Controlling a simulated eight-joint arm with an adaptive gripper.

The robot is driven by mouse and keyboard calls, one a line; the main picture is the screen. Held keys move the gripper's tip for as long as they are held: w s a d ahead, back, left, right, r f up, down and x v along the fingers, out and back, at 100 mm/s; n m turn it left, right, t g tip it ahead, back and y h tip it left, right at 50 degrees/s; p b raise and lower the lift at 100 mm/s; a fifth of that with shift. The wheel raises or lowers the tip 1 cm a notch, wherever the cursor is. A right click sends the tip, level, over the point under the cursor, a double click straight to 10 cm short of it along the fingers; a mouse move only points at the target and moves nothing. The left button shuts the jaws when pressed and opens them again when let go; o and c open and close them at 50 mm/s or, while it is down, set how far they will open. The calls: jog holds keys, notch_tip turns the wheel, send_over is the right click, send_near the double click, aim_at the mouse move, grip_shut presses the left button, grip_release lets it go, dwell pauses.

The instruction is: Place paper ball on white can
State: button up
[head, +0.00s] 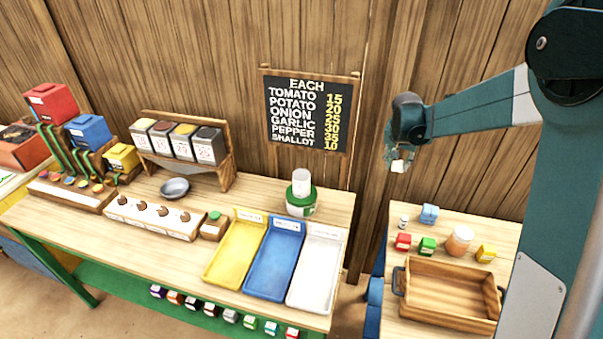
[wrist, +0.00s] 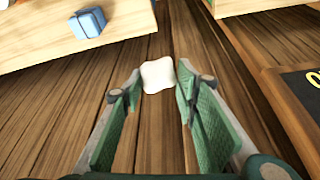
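The paper ball (wrist: 158,76) is a small white lump between the fingertips of my gripper (wrist: 157,82) in the wrist view, with a finger close against each side. In the head view, the paper ball (head: 398,166) shows just below my gripper (head: 400,157), held in the air before the wall, above and left of the right table. A white can (head: 301,181), a plain upright cylinder, stands on top of a green and white container (head: 301,204) at the back of the left table. My gripper is up and to the right of it, well apart.
Yellow (head: 234,254), blue (head: 274,262) and white (head: 316,267) trays lie in front of the container. A price board (head: 307,112) hangs behind. A wooden crate (head: 451,292), an orange jar (head: 459,240) and several small boxes stand on the right table. A gap separates the tables.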

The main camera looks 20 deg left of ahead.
jog(key=s+a+r+n+y+p, duration=0.1)
jog(key=s+a+r+n, duration=0.1)
jog(key=a, duration=0.9)
jog(key=s+a+r+n+p, duration=0.1)
jog(key=s+a+r+n, duration=0.2)
jog(key=a, duration=0.9)
jog(key=s+a+r+n+y+p, duration=0.1)
jog(key=s+a+r, duration=0.3)
jog(key=a, duration=0.7)
jog(key=shift+s+a+n+y+p, duration=0.25)
jog(key=shift+s+n+y+p, duration=0.05)
jog(key=shift+s+n, duration=0.45)
jog(key=shift+w, duration=0.1)
send_near(301, 171)
jog(key=shift+w+a+f, duration=0.15)
jog(key=shift+w+f, duration=0.05)
jog(key=shift+w, duration=0.2)
jog(key=shift+w+a+f, duration=0.2)
jog(key=shift+w, duration=0.15)
jog(key=shift+f, duration=1.9)
jog(key=shift+f, duration=0.2)
